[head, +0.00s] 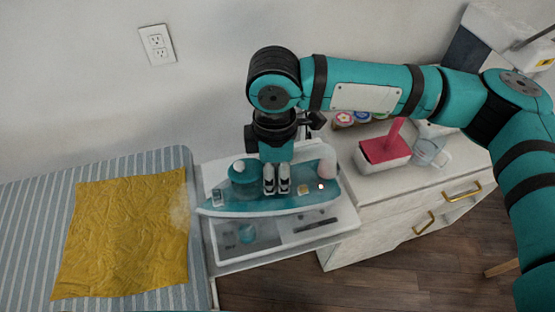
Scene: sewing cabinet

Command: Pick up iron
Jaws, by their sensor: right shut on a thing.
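The iron (250,207) is teal and white, with its pointed tip to the left. It shows over a white tray or open drawer (345,222) at the middle of the head view. My right gripper (277,190) comes down from above, with its fingers shut on the iron's upper part. The fingers and wrist hide some of the grip. I cannot tell whether the iron is clear of the surface below it. Faint steam shows by its tip. My left gripper is not in view.
A yellow cloth (125,235) lies wrinkled on the striped ironing pad (25,240) at left. A red-topped white box (384,152) and a white spray bottle (432,145) stand on the cabinet top at right. Small items lie in the tray. A wall outlet (157,45) is behind.

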